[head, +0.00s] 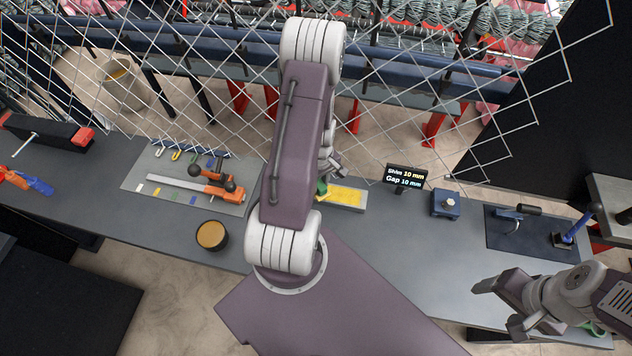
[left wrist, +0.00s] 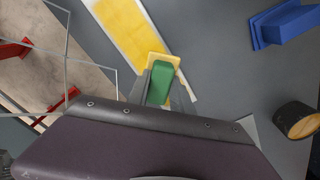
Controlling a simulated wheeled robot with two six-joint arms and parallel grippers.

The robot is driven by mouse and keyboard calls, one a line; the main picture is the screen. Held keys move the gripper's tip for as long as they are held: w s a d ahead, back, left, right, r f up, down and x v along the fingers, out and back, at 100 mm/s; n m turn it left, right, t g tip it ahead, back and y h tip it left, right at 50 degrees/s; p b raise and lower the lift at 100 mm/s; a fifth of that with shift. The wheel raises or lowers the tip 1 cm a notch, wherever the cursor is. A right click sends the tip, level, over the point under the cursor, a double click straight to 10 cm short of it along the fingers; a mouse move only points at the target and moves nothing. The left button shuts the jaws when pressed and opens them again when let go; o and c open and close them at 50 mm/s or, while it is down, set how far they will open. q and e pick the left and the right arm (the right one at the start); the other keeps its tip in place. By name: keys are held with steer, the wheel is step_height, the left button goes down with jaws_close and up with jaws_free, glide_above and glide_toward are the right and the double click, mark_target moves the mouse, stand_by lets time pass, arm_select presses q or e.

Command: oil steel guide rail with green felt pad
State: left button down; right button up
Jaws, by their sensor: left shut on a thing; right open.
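The steel guide rail (head: 347,197) is a pale flat bar with a yellow face, lying on the grey bench just right of my left arm. It also shows in the left wrist view (left wrist: 126,28). My left gripper (head: 328,182), mostly hidden by my arm in the head view, is shut on the green felt pad (left wrist: 159,84), which has a yellow edge. The pad is at the near end of the rail; I cannot tell whether they touch. My right gripper (head: 494,303) is open and empty at the lower right, over the bench's front edge.
A dark round pot with a tan top (head: 212,235) stands left of my arm. A grey mat (head: 150,183) with tools lies behind it. A small display (head: 406,178), a blue block (head: 445,204) and a dark mat (head: 500,238) are on the right. Wire mesh (head: 200,90) rises behind the bench.

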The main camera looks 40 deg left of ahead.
mark_target(329, 190)
arm_select(q)
steer(key=shift+w+d, duration=0.3)
steer(key=shift+d, duration=0.3)
steer(key=shift+w+d, duration=0.4)
steer(key=shift+d, duration=0.15)
steer(key=shift+w+d, duration=0.45)
steer(key=shift+d, duration=0.3)
steer(key=shift+w+d, duration=0.3)
steer(key=shift+d, duration=0.3)
steer(key=shift+w+d, duration=0.35)
steer(key=shift+d, duration=0.1)
steer(key=shift+w+d, duration=0.25)
steer(key=shift+d, duration=0.1)
steer(key=shift+w+d, duration=0.3)
steer(key=shift+d, duration=0.25)
steer(key=shift+w+d, duration=0.25)
steer(key=shift+d, duration=0.25)
